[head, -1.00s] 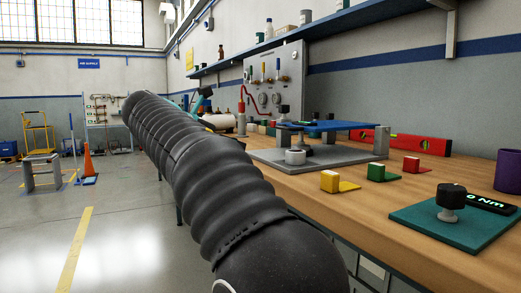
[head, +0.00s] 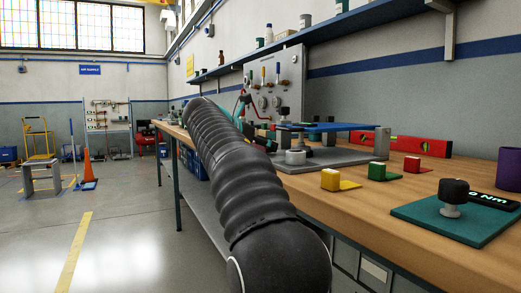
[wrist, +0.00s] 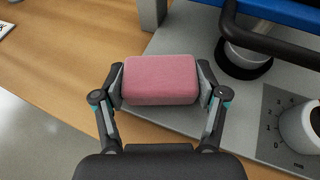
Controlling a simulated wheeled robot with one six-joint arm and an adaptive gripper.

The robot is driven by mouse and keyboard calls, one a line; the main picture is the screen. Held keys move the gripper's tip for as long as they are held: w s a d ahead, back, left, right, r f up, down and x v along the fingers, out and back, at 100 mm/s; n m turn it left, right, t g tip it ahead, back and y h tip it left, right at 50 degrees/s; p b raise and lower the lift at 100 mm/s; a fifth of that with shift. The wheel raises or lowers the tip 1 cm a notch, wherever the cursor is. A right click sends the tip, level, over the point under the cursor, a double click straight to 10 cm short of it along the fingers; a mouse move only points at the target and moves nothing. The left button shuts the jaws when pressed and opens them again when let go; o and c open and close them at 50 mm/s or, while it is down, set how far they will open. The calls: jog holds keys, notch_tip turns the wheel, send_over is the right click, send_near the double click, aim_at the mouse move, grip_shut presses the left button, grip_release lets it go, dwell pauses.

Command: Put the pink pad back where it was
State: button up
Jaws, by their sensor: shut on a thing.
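The pink pad (wrist: 160,80) is a rounded block in the middle of the wrist view. My gripper (wrist: 160,84) is shut on it, with one finger against its left end and one against its right end. The pad is over the front edge of a grey base plate (wrist: 190,121); I cannot tell whether it touches the plate.
The wooden bench (head: 440,240) holds a yellow block (head: 331,180), a green block (head: 377,171), a red block (head: 412,164) and a teal mat (head: 455,229) with a black knob. A white cylinder (wrist: 302,127) and a dark-ringed round foot (wrist: 245,60) stand right of the pad.

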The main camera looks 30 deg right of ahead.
jog(key=shift+f, duration=0.15)
jog(key=shift+f, duration=0.1)
jog(key=o, duration=1)
jog(key=shift+s+a+r, duration=0.1)
jog(key=shift+a+r, duration=0.2)
jog(key=p+v, duration=0.2)
jog(key=v, duration=0.9)
jog(key=shift+s+a+p, duration=0.15)
jog(key=shift+a+p, duration=0.05)
jog(key=shift+p, duration=0.1)
